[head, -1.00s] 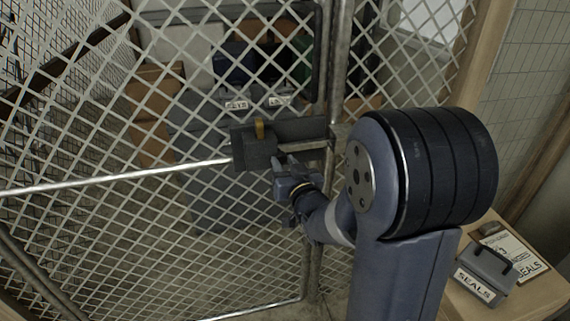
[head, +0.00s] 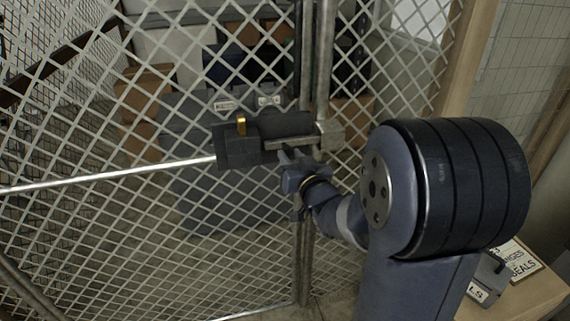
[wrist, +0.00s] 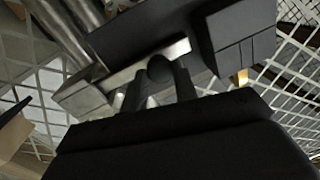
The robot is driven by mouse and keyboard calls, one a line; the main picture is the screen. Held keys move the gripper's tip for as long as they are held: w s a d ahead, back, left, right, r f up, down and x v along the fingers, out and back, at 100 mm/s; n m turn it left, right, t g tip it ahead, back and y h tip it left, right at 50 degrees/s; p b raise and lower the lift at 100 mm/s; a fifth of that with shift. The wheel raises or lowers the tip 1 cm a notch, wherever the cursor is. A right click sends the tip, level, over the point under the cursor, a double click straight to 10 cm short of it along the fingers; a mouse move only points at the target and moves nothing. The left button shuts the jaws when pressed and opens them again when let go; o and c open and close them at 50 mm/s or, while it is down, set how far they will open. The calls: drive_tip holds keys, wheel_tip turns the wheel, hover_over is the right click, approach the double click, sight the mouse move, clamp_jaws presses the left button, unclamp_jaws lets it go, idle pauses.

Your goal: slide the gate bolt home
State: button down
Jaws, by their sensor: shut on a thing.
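The gate bolt has a dark housing (head: 238,146) with a brass tab (head: 241,125) on the mesh gate (head: 110,215). Its silver bar (head: 288,144) runs right toward a grey keeper block (head: 331,135) at the post. In the wrist view the bar (wrist: 135,66) reaches the keeper block (wrist: 82,94); how deep it sits inside cannot be told. My gripper (head: 286,155) is below the bar. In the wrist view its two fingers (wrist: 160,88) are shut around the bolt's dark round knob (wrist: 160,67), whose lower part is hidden.
A bright rail (head: 110,175) crosses the gate at left. A steel post (head: 324,70) stands at the gate's right edge. Boxes and a grey bin (head: 205,190) are behind the mesh. A wooden table (head: 530,295) with a seals box (head: 486,278) is at lower right.

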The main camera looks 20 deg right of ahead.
drive_tip(key=shift+d, duration=0.1)
drive_tip(key=c, duration=1.1)
unclamp_jaws()
drive_tip(key=shift+d, duration=0.15)
drive_tip(key=shift+s, duration=0.1)
drive_tip(key=s+d, duration=0.1)
drive_tip(key=s, duration=0.9)
drive_tip(key=shift+s, duration=0.25)
drive_tip(key=shift+w, duration=0.1)
